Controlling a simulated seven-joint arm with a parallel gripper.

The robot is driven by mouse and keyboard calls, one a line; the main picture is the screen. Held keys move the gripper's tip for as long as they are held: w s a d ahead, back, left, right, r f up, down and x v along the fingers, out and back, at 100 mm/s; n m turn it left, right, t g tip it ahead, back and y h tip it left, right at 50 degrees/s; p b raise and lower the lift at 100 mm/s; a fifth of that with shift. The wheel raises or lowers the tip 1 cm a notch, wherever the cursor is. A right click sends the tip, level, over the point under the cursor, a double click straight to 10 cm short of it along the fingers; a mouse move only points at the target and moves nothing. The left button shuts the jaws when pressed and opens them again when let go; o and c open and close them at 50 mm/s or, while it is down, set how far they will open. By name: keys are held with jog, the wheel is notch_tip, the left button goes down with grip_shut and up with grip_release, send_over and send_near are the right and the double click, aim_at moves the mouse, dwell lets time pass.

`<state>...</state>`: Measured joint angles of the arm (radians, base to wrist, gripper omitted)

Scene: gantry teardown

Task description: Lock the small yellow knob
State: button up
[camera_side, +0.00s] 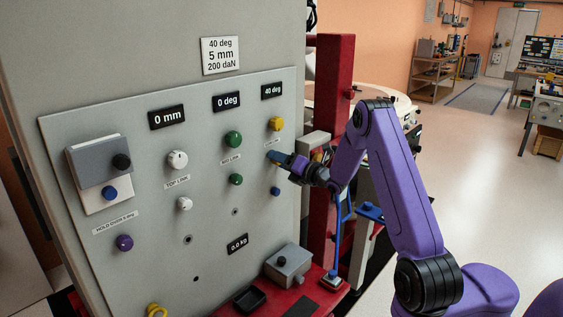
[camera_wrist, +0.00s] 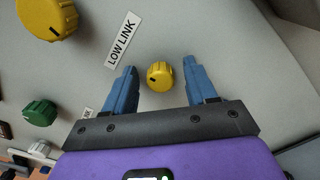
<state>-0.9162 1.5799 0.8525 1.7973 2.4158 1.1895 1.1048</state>
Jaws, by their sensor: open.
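The small yellow knob (camera_wrist: 160,76) shows in the wrist view on the grey panel beside the LOW LINK label (camera_wrist: 122,39), with a dark mark on its face. My gripper (camera_wrist: 159,68) is open, with one blue finger on each side of the knob. Gaps show between the knob and both fingers. In the side view my gripper (camera_side: 272,157) is at the panel, below the larger yellow knob (camera_side: 276,124). The small yellow knob is not clearly visible there, behind the fingers.
The larger yellow knob also shows at the wrist view's upper left (camera_wrist: 47,15). Green knobs (camera_side: 233,139) lie left of my gripper, and a small blue knob (camera_side: 275,191) lies below it. A red post (camera_side: 327,120) stands close to the right of the panel.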

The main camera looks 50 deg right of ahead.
grip_shut()
jog(key=shift+n, duration=0.3)
jog(key=n, duration=1.7)
jog(key=shift+a, duration=0.15)
jog(key=shift+n, duration=0.3)
